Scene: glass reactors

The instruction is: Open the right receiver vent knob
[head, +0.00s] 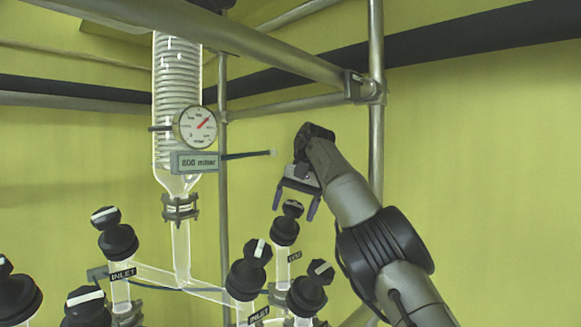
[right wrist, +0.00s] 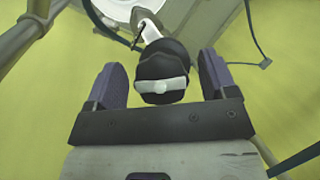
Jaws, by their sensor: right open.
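The black vent knob (head: 292,208) with a pale stripe sits on a black cap above a glass neck, beside a small tag that seems to read VENT (head: 295,257). My right gripper (head: 295,206) is open, pointing down, with its fingertips at about the height of the knob's top. In the right wrist view the knob (right wrist: 163,86) shows its pale stripe running crosswise between the two open fingers of the gripper (right wrist: 162,80), with a gap on each side. My left gripper is not in view.
Several similar black knobs stand nearby, including one labelled INLET (head: 116,240), a middle one (head: 249,265) and one in front (head: 308,288). A glass condenser (head: 177,90), a pressure gauge (head: 196,127) and an 800 mbar display (head: 196,162) are at left. A metal post (head: 376,150) stands behind my right arm.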

